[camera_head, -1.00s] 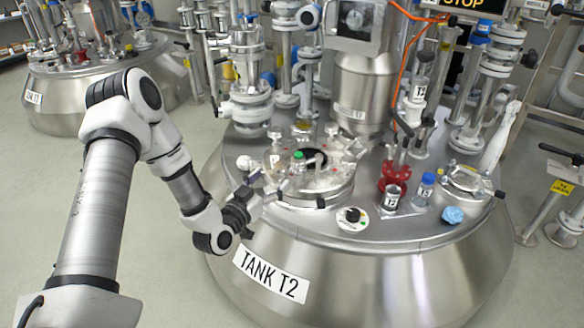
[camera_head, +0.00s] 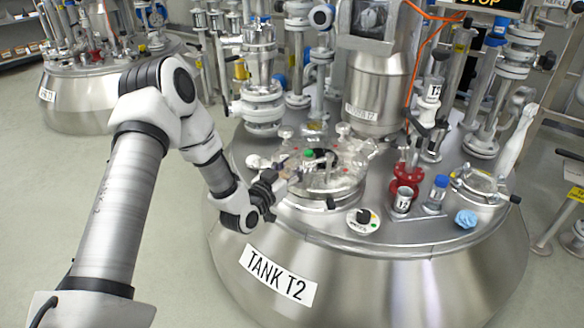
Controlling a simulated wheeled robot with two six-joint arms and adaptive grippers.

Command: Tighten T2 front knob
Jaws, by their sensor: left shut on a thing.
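Tank T2 (camera_head: 400,275) is a large steel vessel with a black-lettered label on its front. On its top is a round hatch lid (camera_head: 325,185) with several clamp knobs around its rim, such as a pale one (camera_head: 254,162) at the left. My left gripper (camera_head: 279,185) reaches in from the left to the lid's front left edge. It is shut on a small knob there, mostly hidden by the dark fingers. Whether the knob is fully down cannot be told. My right gripper is out of view.
A white dial (camera_head: 363,221) with a black knob sits right of the lid, near the tank edge. Pipes rise behind.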

